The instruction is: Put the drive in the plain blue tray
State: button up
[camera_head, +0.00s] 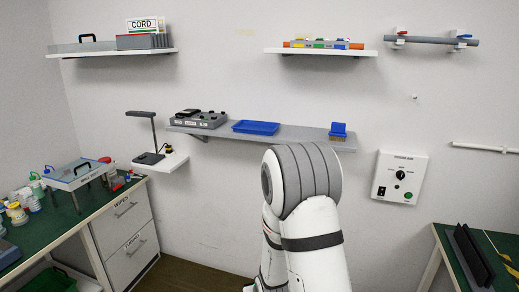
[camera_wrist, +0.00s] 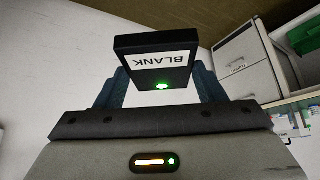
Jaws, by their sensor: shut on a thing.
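A black drive (camera_wrist: 157,58) with a white label reading "BLANK" and a lit green light is between the fingers of my gripper (camera_wrist: 160,85) in the wrist view. The gripper is shut on it. The plain blue tray (camera_head: 256,128) lies on the grey wall shelf in the middle of the head view. In the head view my arm hides the gripper and the drive. The wrist view does not show the tray.
On the same shelf (camera_head: 285,132), a dark grey device (camera_head: 199,119) stands left of the tray and a small blue item (camera_head: 338,130) stands at the right end. A desk lamp (camera_head: 151,138) stands on a small shelf at left. A white control box (camera_head: 399,177) hangs at right.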

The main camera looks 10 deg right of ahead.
aim_at(256, 128)
jog(key=i, duration=0.85)
